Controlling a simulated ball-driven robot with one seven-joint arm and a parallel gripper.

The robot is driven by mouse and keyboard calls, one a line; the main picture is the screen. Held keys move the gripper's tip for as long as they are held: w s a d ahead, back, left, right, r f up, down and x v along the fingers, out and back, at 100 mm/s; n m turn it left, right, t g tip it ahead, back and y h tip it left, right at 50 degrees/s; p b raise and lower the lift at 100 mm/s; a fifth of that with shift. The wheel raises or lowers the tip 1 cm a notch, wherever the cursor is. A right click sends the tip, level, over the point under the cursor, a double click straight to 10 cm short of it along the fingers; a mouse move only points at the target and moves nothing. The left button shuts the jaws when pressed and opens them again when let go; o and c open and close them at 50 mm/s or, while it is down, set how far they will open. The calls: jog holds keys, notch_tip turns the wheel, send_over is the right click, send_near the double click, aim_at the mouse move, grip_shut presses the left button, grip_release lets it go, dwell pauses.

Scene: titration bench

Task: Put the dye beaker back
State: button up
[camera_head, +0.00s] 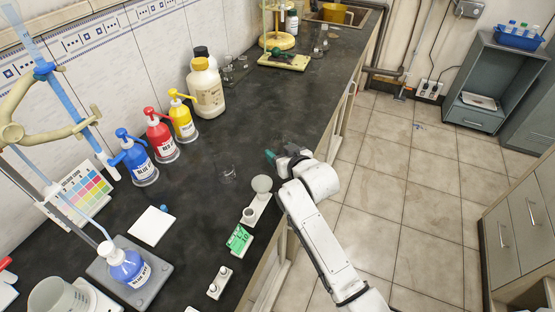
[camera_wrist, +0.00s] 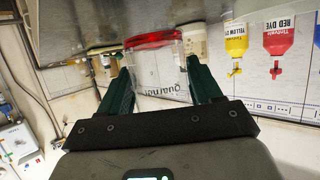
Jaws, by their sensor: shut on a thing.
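The dye beaker (camera_wrist: 155,70) is clear glass with printed lettering and red dye at its base end. In the wrist view, which looks upside down, it sits between the two dark green fingers of my gripper (camera_wrist: 160,80). My gripper is shut on its sides. In the head view my gripper (camera_head: 279,154) is over the right front edge of the black bench (camera_head: 215,215), and the held beaker is mostly hidden there. I cannot tell whether its base touches the bench. The red dye bottle (camera_head: 160,138) stands at the tiled wall, also visible in the wrist view (camera_wrist: 280,38).
Blue (camera_head: 138,162) and yellow (camera_head: 183,121) dye bottles flank the red one.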

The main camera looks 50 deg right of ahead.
jog(key=w+f, duration=0.1)
jog(key=w+d+f, duration=0.1)
jog(key=f, duration=0.1)
jog(key=shift+w+f, duration=0.15)
jog(key=shift+w, duration=0.15)
jog(key=shift+f, duration=1.5)
jog(key=shift+f, duration=0.1)
jog(key=shift+f, duration=0.15)
jog(key=o, duration=0.8)
